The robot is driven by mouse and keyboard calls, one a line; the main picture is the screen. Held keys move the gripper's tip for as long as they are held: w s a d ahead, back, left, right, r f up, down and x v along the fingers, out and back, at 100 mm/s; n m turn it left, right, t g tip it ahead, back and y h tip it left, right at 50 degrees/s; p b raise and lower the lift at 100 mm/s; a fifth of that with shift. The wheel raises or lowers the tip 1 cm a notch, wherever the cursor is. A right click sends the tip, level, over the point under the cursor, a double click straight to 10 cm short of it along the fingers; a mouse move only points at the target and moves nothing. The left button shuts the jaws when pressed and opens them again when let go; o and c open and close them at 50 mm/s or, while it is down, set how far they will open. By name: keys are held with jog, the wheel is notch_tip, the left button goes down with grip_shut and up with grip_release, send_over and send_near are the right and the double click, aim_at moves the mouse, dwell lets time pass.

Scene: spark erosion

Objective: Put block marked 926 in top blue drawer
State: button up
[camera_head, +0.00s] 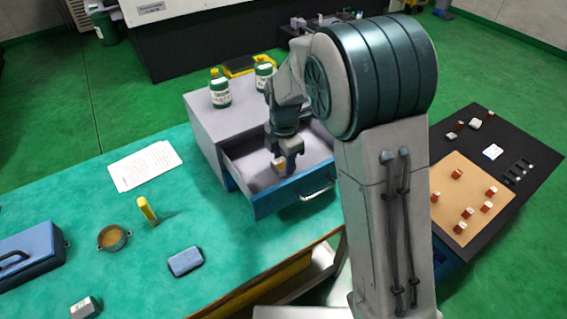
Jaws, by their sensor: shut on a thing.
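The top blue drawer (272,200) of the grey cabinet (204,124) is pulled open toward the front, with its metal handle (317,191) on the blue front. My gripper (281,168) points down over the open drawer, inside its outline. It is shut on a small block (280,166) with a tan or orange face showing between the fingers. Its marking cannot be read, and I cannot tell whether the block touches the drawer floor.
Two green-and-white bottles (220,92) and a yellow item (238,67) are on or behind the cabinet top. The green table holds a paper (145,166), a yellow marker-like object (147,211), a round pot (112,238) and a blue pad (185,261). Several small blocks sit on a tan board (448,180) at right.

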aim_at(284, 162)
jog(key=shift+f, duration=1)
jog(key=shift+f, duration=0.15)
jog(key=o, duration=1.3)
jog(key=shift+o, duration=0.2)
notch_tip(284, 162, up, 11)
jog(key=shift+f+b, duration=0.1)
jog(key=shift+b, duration=0.2)
jog(key=shift+d+r, duration=0.1)
jog(key=shift+r, duration=0.65)
